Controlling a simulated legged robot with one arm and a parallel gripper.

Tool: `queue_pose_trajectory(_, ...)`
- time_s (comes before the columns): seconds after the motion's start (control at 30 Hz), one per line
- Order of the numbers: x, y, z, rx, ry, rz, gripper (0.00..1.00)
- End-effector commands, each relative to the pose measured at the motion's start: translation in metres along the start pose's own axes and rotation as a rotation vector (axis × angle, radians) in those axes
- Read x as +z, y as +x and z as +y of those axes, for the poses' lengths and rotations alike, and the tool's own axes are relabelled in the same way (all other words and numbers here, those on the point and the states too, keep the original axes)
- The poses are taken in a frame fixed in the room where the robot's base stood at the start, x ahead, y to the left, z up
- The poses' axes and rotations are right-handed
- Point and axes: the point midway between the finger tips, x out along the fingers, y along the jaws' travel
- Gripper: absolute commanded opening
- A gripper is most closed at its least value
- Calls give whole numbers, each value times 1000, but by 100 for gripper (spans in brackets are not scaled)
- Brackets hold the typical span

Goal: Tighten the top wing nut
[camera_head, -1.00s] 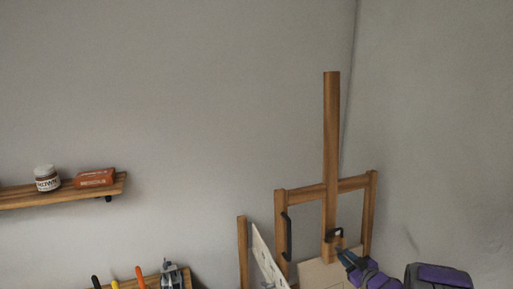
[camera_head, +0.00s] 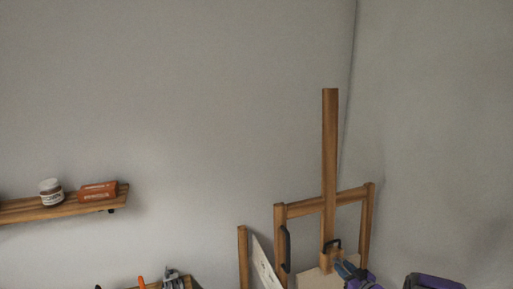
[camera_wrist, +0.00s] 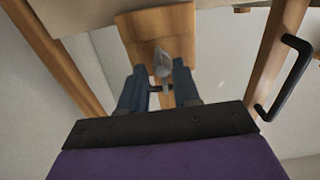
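A grey wing nut (camera_wrist: 162,64) sits on a wooden block (camera_wrist: 157,25) of the easel in the wrist view. My gripper (camera_wrist: 158,74) is open, with its two blue-grey fingers apart on either side just below the nut. I cannot tell whether either finger touches it. In the head view my gripper (camera_head: 345,268) is at the lower right, close to the easel's block (camera_head: 329,259), and the wing nut cannot be made out there. The easel's tall wooden mast (camera_head: 330,150) rises above the block.
A black handle (camera_wrist: 286,80) is on an easel post at the right of the wrist view. A wall shelf (camera_head: 60,207) at the left holds a jar (camera_head: 51,192) and an orange box (camera_head: 99,190).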

Motion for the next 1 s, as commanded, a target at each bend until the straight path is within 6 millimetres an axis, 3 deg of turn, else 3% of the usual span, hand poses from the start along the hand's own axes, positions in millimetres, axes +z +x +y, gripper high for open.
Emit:
queue_pose_trajectory(0.33,1,-5,0,0,-1,-1,34)
queue_pose_trajectory(1.0,1,-59,-1,-1,-3,-2,34)
